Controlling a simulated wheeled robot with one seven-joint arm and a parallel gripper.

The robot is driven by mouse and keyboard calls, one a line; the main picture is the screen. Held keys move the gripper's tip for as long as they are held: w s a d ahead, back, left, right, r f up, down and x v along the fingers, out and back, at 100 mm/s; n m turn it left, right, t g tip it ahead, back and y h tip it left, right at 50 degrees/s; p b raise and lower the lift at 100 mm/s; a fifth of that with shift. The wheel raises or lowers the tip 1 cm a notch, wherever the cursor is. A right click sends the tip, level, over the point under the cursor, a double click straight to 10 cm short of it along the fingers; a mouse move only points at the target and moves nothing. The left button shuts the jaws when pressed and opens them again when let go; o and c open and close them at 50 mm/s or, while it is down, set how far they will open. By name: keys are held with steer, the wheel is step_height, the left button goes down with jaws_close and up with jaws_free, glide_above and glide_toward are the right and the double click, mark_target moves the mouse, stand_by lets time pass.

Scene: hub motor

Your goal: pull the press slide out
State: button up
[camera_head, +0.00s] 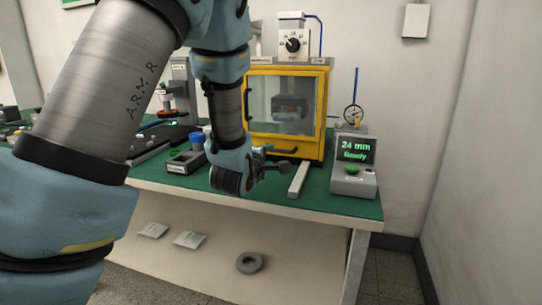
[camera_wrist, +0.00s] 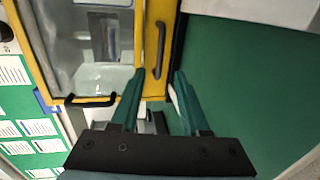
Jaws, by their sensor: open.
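The press is a yellow-framed cabinet (camera_head: 322,90) with a clear window, standing on the green bench top. A dark bar handle (camera_head: 286,151) is on its low yellow front strip; it also shows in the wrist view (camera_wrist: 161,48). I take this as the slide's handle. The strip looks flush with the frame. My gripper (camera_head: 275,158) is in front of the press's lower front. In the wrist view my gripper (camera_wrist: 159,73) is open, its green fingers on either side of the handle's near end. I cannot tell the depth gap or any contact.
A second black handle (camera_wrist: 90,99) is on the window door. A light grey bar (camera_head: 299,180) lies on the bench right of my gripper. A readout box (camera_head: 354,165) showing "24 mm Ready" stands at the right. A grey tray (camera_head: 186,161) is at the left.

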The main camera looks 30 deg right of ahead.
mark_target(278, 151)
steer(key=p+x, duration=0.1)
steer(key=x, duration=0.8)
steer(key=shift+w+d, duration=0.2)
jaws_close()
stand_by(1.1)
